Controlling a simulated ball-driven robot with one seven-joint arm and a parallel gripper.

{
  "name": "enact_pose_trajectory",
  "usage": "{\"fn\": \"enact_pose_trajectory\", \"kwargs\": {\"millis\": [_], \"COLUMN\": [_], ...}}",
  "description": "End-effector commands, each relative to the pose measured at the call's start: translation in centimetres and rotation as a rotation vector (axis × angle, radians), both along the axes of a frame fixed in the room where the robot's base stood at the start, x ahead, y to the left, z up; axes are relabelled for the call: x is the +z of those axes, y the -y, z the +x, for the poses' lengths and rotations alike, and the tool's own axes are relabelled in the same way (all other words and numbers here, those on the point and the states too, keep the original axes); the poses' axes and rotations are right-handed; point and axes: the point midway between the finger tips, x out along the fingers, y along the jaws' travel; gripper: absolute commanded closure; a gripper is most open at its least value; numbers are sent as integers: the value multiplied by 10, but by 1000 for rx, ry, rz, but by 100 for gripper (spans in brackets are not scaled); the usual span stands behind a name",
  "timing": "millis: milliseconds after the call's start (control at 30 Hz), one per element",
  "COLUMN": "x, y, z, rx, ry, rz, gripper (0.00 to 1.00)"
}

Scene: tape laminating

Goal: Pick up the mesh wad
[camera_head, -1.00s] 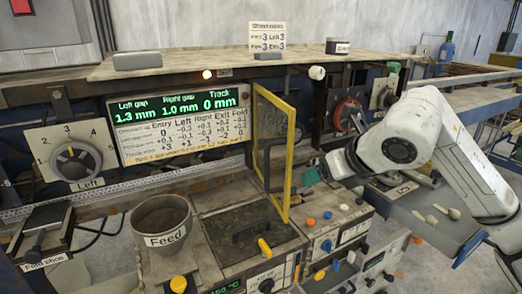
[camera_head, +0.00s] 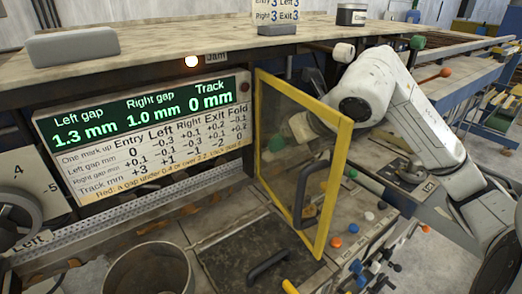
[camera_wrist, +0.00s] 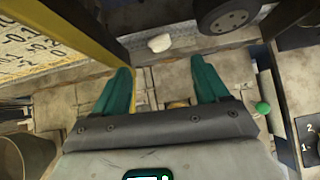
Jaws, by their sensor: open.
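My gripper (camera_wrist: 160,68) is open, with its two green fingers apart and nothing held between them. In the head view my gripper (camera_head: 276,142) is seen through the clear panel of the yellow-framed guard, partly blurred by it. A small pale lump (camera_wrist: 158,43), possibly the mesh wad, lies just beyond the fingertips in the wrist view, roughly in line with the gap between them. The fingers appear apart from it. I cannot pick out the wad for sure in the head view.
The yellow-framed guard (camera_head: 335,190) stands upright close to my gripper; its frame also shows in the wrist view (camera_wrist: 88,28). A dark round part (camera_wrist: 226,18) is near the right fingertip. A feed pot (camera_head: 148,270) and display panel (camera_head: 145,115) are left.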

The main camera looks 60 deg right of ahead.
Motion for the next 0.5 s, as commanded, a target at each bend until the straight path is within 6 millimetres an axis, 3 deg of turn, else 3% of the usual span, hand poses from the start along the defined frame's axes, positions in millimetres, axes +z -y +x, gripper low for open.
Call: {"fn": "enact_pose_trajectory", "kwargs": {"millis": [300,500], "x": [-29,-39], "y": [14,19], "z": [27,36], "rx": [-1,0], "ry": [-1,-2], "rz": [5,3], "gripper": [26,26]}}
